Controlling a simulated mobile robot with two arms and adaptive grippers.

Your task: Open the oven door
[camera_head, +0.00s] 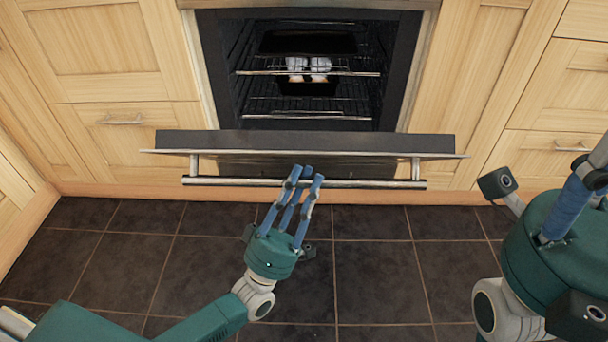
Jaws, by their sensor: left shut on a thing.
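The oven (395,70) is set in the cabinets at the top middle, and its dark inside with wire racks shows. The oven door (300,142) is swung down and out, so I see its top edge and part of its face. Its metal bar handle (370,184) runs along the front. My left gripper (304,178) is at the middle of the handle, its blue fingers shut on it. My right gripper is only partly visible at the right edge, with one blue finger (568,208); its fingertips are cut off and it is apart from the door.
A dark tray with pale items (309,70) sits on a rack inside the oven. Wooden cabinets with drawers (130,140) stand on both sides. The dark tiled floor (375,255) in front of the door is clear apart from my arms.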

